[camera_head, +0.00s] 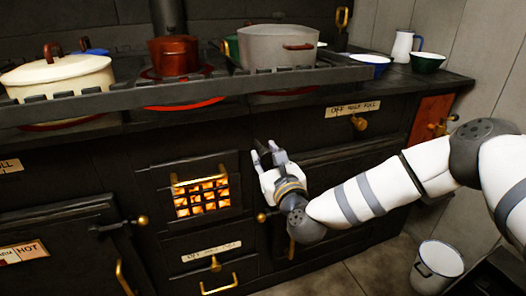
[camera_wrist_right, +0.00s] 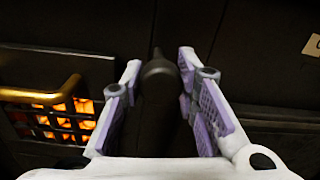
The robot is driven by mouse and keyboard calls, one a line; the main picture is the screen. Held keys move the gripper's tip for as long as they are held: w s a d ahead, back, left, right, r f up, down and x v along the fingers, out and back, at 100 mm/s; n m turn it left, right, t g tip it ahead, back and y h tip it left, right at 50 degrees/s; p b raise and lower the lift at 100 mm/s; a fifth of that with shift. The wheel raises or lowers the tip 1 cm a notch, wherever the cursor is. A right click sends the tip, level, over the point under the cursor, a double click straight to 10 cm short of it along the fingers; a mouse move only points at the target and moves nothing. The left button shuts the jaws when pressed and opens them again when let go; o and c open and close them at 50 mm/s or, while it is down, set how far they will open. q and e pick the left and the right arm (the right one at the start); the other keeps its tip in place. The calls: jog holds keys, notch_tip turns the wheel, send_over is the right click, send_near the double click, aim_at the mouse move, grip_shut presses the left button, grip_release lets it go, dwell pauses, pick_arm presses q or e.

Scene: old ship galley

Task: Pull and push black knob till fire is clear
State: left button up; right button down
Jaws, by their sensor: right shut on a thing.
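The black knob (camera_wrist_right: 158,76) sticks out from the dark stove front. My right gripper (camera_head: 269,156) is shut on it, with the knob between the purple-padded fingers in the right wrist view (camera_wrist_right: 158,80). In the head view the fingers mostly hide the knob. The fire (camera_head: 203,198) glows orange behind a barred window just left of the gripper, and it also shows at the left of the wrist view (camera_wrist_right: 50,122). My left gripper is out of view.
A cream pot (camera_head: 58,78), a red pot (camera_head: 174,56) and a grey pot (camera_head: 278,47) stand on the stove top behind a rail. Brass handles and small knobs stick out from the stove front. A white bucket (camera_head: 437,265) stands on the floor at right.

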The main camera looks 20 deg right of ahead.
aim_at(268, 158)
jog(key=shift+s+r, duration=0.2)
jog(key=shift+s, duration=0.9)
jog(key=shift+s+f+p, duration=0.2)
jog(key=shift+s+p, duration=0.1)
jog(key=shift+s, duration=0.1)
jog(key=c, duration=1.2)
grip_release()
